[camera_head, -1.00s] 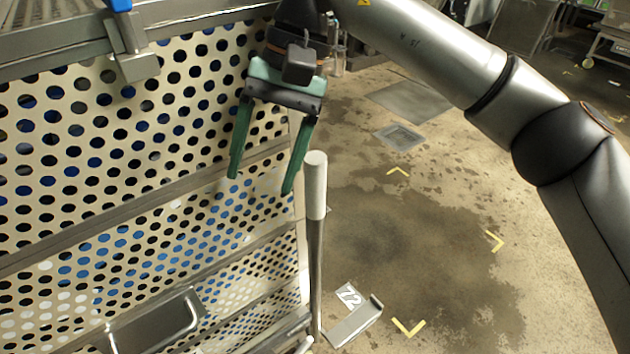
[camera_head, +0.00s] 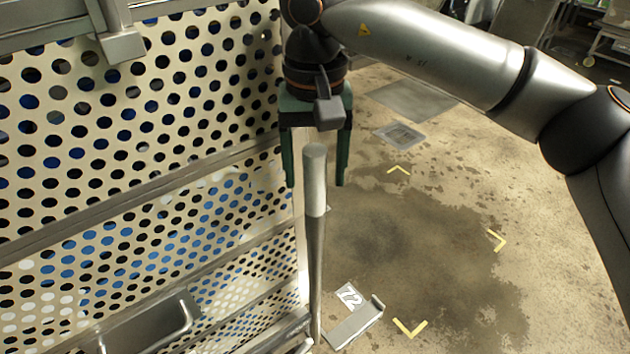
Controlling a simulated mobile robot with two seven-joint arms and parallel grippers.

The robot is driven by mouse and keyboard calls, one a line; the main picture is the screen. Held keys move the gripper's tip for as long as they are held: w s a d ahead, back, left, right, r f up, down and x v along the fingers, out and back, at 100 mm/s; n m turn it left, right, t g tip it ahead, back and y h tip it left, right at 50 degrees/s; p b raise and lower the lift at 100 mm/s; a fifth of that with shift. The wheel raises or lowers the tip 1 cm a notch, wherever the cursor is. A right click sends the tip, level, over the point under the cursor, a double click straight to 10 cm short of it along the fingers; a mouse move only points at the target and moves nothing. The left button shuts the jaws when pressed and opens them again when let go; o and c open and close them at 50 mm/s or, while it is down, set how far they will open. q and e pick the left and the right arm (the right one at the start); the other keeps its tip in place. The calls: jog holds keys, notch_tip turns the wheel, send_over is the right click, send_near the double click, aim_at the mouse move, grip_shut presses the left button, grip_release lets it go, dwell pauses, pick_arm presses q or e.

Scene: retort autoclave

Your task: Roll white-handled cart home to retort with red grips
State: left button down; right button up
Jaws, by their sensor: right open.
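The cart (camera_head: 150,170) fills the left side, with cream perforated panels and grey metal rails. An upright handle (camera_head: 315,182) with a white grip on a grey post stands at its right edge. My right gripper (camera_head: 315,182) is open, pointing down, its green fingers on either side of the top of the white grip in the picture. I cannot tell whether the fingers touch it. The retort with red grips is not in view. My left gripper is not in view.
Yellow corner marks (camera_head: 496,240) lie on the wet, stained concrete floor to the right, which is open. A plate labelled 12 (camera_head: 350,296) and a metal bracket (camera_head: 357,324) are near the post's foot. A floor drain (camera_head: 398,135) lies farther back. Another cart (camera_head: 610,40) stands at the far right.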

jog(key=shift+f, duration=1.2)
grip_shut()
dwell(0.6)
